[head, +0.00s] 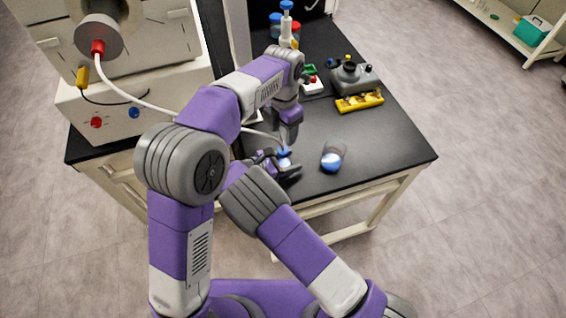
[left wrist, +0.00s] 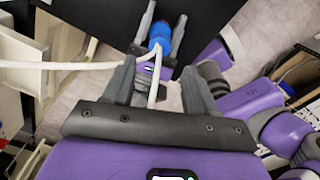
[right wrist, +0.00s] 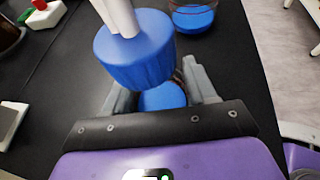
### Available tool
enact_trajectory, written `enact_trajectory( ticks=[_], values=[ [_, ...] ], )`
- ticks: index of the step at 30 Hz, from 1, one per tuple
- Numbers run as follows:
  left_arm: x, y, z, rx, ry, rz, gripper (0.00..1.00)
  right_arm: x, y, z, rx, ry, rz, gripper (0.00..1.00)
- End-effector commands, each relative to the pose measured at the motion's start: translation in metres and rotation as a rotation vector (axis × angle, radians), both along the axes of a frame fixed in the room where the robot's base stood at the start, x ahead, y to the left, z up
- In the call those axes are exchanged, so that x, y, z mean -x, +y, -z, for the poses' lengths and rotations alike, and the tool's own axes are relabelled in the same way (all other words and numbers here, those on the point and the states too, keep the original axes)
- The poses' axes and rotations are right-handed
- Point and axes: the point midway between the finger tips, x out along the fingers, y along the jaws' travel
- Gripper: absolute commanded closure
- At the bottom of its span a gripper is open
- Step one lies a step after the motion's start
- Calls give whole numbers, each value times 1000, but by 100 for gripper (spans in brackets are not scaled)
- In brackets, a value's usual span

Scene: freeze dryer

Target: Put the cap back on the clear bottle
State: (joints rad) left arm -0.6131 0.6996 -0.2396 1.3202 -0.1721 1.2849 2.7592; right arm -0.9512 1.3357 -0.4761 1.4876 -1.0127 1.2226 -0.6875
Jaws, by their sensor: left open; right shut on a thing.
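My right gripper (head: 284,169) is shut on a clear bottle of blue liquid (right wrist: 165,97), low over the black table's front part. A blue cap (right wrist: 135,50) with white tubing in its top is over the bottle in the right wrist view and hides part of it. The cap also shows between the right fingers in the left wrist view (left wrist: 160,36). I cannot tell whether it is seated or apart from the bottle. My left gripper (head: 289,133) is open just above the cap, with a white tube (left wrist: 155,82) running between its fingers.
Another clear vessel with blue liquid (head: 332,160) stands to the right on the table. A yellow rack (head: 360,101) and a grey device (head: 352,76) are farther back. The white machine (head: 125,112) with the tubing is at left.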

Motion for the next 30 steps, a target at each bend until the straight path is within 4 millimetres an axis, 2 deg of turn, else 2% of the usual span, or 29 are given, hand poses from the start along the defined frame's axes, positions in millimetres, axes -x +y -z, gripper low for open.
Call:
enact_trajectory(
  ticks=[10,22,30],
  values=[
    [0,0,5,-2,1,2,43,0,0,0,0,0,0,100],
    [0,1,63,-1,3,2,43,0,0,0,0,0,0,100],
    [0,0,80,0,0,4,43,0,0,0,0,0,0,100]
  ],
)
